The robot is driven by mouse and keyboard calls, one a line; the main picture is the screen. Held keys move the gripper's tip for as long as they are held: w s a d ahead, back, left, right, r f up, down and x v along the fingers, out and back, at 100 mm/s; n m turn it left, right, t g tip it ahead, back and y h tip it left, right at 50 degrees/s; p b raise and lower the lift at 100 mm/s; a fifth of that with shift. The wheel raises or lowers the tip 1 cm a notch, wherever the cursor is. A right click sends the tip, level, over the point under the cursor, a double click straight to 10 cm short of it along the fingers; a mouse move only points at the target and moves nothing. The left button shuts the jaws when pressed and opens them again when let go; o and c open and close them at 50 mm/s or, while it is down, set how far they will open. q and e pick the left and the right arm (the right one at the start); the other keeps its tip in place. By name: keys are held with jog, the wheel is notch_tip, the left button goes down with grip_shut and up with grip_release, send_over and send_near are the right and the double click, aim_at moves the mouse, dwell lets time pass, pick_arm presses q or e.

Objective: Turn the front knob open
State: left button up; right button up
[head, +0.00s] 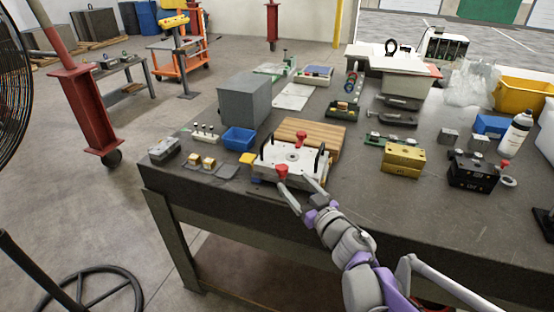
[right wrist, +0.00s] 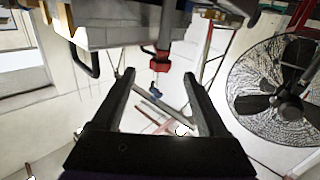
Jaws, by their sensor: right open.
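The mould base (head: 268,160) is a pale block with a light top plate and black handles, near the table's front edge. Its red front knob (head: 282,171) is on the side facing me, and a second red knob (head: 301,138) is at the back. My right gripper (head: 297,184) is open and empty, with its fingers just in front of the front knob. In the right wrist view a red knob (right wrist: 162,60) appears between and beyond the open fingers (right wrist: 160,80). Contact cannot be told. My left gripper is not in view.
A wooden board (head: 325,133) lies behind the mould base. A blue bin (head: 239,138) and a grey box (head: 245,98) stand to the left. A brass-coloured block (head: 403,160) and a black block (head: 473,170) are to the right. The table front (head: 390,205) is clear at right.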

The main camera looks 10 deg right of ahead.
aim_at(279, 165)
jog(key=shift+w+r, duration=0.1)
jog(key=shift+r, duration=0.05)
jog(key=shift+w+a+m, duration=0.2)
jog(key=shift+w+m, duration=0.1)
jog(key=x, duration=0.9)
jog(key=shift+w+r, duration=0.1)
jog(key=shift+w, duration=0.25)
grip_shut()
